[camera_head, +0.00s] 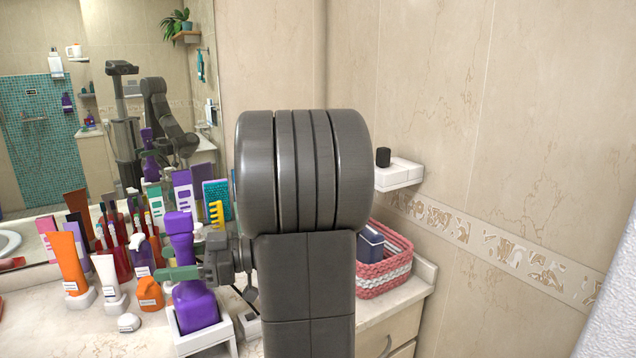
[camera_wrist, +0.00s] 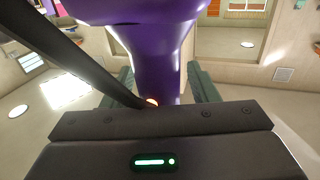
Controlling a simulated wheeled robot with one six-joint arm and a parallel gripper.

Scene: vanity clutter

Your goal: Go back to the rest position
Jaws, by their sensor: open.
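My gripper (camera_head: 180,272) is at the neck of a purple bottle (camera_head: 196,305) on the vanity counter. The bottle stands upright in a small white holder (camera_head: 222,338). In the wrist view the green fingers stand apart on either side of the purple bottle (camera_wrist: 158,60), with a gap visible beside its neck. My gripper is open, and the bottle is between its fingers. My large grey arm hides the middle of the counter in the head view.
Orange tube (camera_head: 68,262), white tube (camera_head: 108,277) and orange bottle (camera_head: 150,294) stand close on the left. A yellow comb (camera_head: 216,215) is behind. A pink-and-white basket (camera_head: 388,270) sits right of my arm, below a wall shelf (camera_head: 400,174). A mirror (camera_head: 110,60) backs the counter.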

